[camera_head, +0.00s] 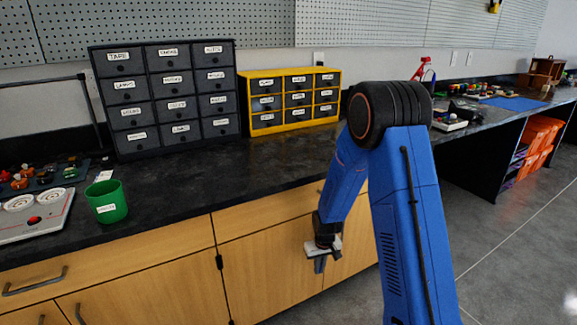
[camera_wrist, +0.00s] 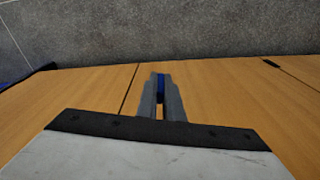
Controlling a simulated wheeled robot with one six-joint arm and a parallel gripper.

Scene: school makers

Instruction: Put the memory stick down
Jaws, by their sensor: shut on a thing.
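My gripper (camera_head: 319,265) hangs in front of the wooden cabinet fronts, below the edge of the dark counter (camera_head: 185,190). In the wrist view my gripper (camera_wrist: 160,98) has its two grey fingers close together, shut on a small blue thing, which looks like the memory stick (camera_wrist: 161,86). Only a narrow strip of the stick shows between the fingers; the rest is hidden by them. In the head view I cannot make the stick out.
A green cup (camera_head: 107,202) stands near the counter's front edge, beside a white panel (camera_head: 35,220). A dark drawer unit (camera_head: 166,98) and a yellow drawer unit (camera_head: 289,100) stand at the back. The counter between cup and yellow unit is clear. Floor lies at right.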

